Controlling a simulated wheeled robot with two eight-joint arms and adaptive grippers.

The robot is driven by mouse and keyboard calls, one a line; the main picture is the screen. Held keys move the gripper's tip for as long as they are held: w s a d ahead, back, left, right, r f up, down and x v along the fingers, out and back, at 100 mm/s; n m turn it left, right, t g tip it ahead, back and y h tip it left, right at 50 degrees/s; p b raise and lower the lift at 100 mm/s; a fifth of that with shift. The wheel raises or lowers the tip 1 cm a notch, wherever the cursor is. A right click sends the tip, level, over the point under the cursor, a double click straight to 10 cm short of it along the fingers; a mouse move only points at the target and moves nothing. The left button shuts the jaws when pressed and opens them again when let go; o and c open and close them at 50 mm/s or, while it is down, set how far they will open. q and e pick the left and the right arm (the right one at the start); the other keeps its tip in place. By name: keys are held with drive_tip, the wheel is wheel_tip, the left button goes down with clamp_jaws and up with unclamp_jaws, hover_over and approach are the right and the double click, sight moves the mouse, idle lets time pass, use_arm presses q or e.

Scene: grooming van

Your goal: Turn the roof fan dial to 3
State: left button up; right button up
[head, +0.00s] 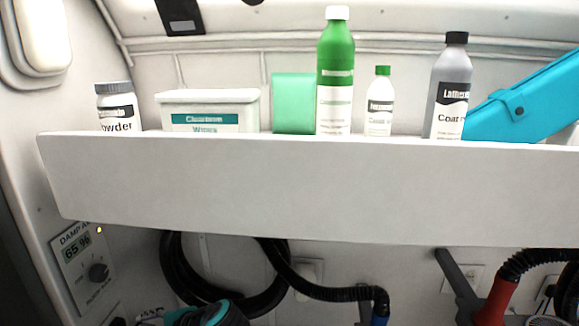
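Neither of my grippers is in view.
A white shelf (300,190) spans the view above the panel, carrying bottles, a wipes tub (208,112) and a blue case (525,100). Below hang a black hose (175,275) and a red-handled tool (496,300). A teal and black object (210,314) is cut off at the bottom.

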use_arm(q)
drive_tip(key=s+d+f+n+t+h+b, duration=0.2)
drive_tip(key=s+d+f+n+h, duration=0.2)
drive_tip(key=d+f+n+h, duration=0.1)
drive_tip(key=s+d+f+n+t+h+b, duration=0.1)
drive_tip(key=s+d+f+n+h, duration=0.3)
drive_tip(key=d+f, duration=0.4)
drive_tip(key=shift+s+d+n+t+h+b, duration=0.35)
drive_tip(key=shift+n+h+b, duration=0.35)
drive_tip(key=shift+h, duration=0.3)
